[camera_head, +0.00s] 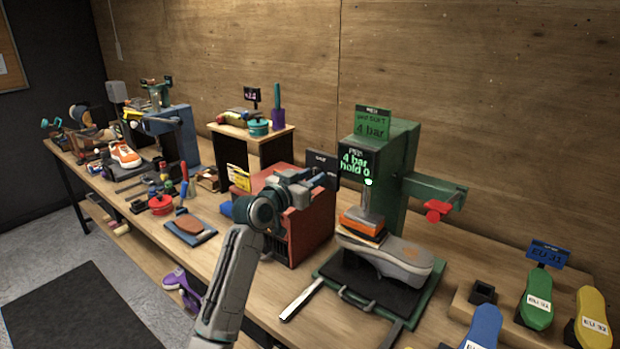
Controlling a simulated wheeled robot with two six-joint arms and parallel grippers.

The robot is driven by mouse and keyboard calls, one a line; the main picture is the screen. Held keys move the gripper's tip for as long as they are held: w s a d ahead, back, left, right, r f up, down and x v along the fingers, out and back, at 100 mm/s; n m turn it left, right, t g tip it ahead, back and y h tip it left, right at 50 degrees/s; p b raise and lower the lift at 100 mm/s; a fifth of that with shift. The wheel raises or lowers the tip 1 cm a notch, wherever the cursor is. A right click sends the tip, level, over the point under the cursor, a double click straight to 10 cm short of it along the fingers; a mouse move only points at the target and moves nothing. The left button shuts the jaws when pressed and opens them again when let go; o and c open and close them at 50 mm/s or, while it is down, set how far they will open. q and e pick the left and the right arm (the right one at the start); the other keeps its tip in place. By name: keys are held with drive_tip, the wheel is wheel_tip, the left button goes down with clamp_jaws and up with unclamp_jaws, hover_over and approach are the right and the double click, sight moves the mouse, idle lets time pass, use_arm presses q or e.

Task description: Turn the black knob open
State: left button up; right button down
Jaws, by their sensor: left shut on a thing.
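My right gripper is not in view.
Right of the red machine, a green press (398,150) with a display reading "4 bar hold" stands over a grey shoe (400,262) on a dark tray. A wooden shelf (255,135) stands behind. Tools and shoes crowd the bench on the left.

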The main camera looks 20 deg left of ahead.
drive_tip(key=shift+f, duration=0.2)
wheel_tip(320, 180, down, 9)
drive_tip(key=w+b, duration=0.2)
drive_tip(key=b, duration=0.8)
use_arm(q)
drive_tip(key=shift+m+b, duration=1.9)
drive_tip(key=shift+m, duration=7.2)
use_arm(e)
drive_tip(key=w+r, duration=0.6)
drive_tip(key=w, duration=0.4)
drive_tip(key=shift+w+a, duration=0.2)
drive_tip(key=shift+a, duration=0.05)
use_arm(q)
drive_tip(key=o, duration=1)
drive_tip(key=shift+c, duration=0.2)
